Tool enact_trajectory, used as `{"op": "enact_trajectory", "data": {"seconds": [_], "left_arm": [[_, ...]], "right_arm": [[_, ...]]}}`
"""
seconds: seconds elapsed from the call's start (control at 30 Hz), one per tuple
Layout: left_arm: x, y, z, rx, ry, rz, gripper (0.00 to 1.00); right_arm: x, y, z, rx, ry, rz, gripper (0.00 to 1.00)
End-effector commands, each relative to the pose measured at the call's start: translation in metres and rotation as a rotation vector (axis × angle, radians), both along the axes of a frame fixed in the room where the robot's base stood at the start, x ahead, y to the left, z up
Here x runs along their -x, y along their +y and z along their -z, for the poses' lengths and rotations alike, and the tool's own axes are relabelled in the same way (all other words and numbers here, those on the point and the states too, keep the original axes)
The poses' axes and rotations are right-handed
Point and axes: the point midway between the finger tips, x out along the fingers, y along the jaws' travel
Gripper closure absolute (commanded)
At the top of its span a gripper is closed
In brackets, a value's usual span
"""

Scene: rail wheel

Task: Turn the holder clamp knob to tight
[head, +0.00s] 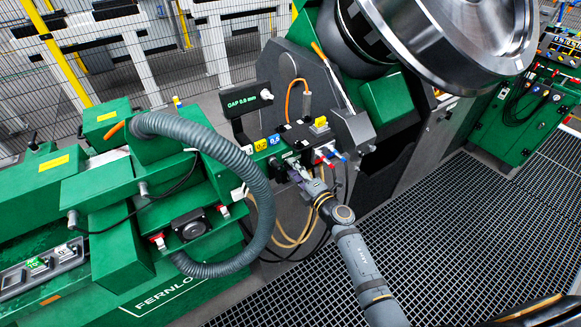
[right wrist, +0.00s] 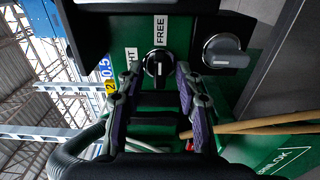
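The clamp knob (right wrist: 158,68) is a small round black knob with a white pointer line on a green panel in the right wrist view. A FREE label (right wrist: 160,30) stands above it, and a partly hidden label ending in "HT" (right wrist: 131,60) stands to its upper left. The pointer line looks directed toward FREE. My right gripper (right wrist: 157,78) has its two purple-padded fingers apart, one on each side of the knob. Whether a pad touches it is unclear. In the head view the right gripper (head: 299,172) reaches the panel's front and hides the knob.
A larger grey knob (right wrist: 223,50) sits right of the clamp knob. A thick grey hose (head: 262,190) curves left of my right gripper, and tan cables (head: 290,240) hang below. A large steel wheel (head: 450,40) is at upper right. The grating floor (head: 450,220) is clear.

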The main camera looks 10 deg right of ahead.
Motion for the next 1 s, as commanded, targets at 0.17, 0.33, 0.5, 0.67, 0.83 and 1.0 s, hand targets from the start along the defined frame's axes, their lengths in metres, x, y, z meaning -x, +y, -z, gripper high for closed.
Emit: {"op": "enact_trajectory", "data": {"seconds": [0.17, 0.33, 0.5, 0.67, 0.83, 1.0], "left_arm": [[0.001, 0.0, 0.0, 0.001, 0.001, 0.0, 0.6], [0.001, 0.0, 0.0, 0.001, 0.001, 0.0, 0.6], [0.001, 0.0, 0.002, 0.001, 0.001, 0.0, 0.6], [0.001, 0.0, 0.011, 0.001, 0.001, 0.0, 0.6], [0.001, 0.0, 0.013, 0.001, 0.001, 0.0, 0.6], [0.001, 0.0, 0.012, 0.001, 0.001, 0.0, 0.6]], "right_arm": [[0.0, 0.0, 0.0, 0.0, 0.0, 0.0, 0.9], [0.0, 0.0, 0.0, 0.0, 0.0, 0.0, 1.0], [0.0, 0.0, 0.001, 0.022, -0.008, 0.0, 1.0], [0.0, 0.0, 0.003, 0.245, -0.09, 0.001, 1.0], [0.0, 0.0, 0.001, 0.377, -0.137, 0.001, 1.0], [0.0, 0.0, 0.0, 0.379, -0.137, 0.001, 1.0]]}}
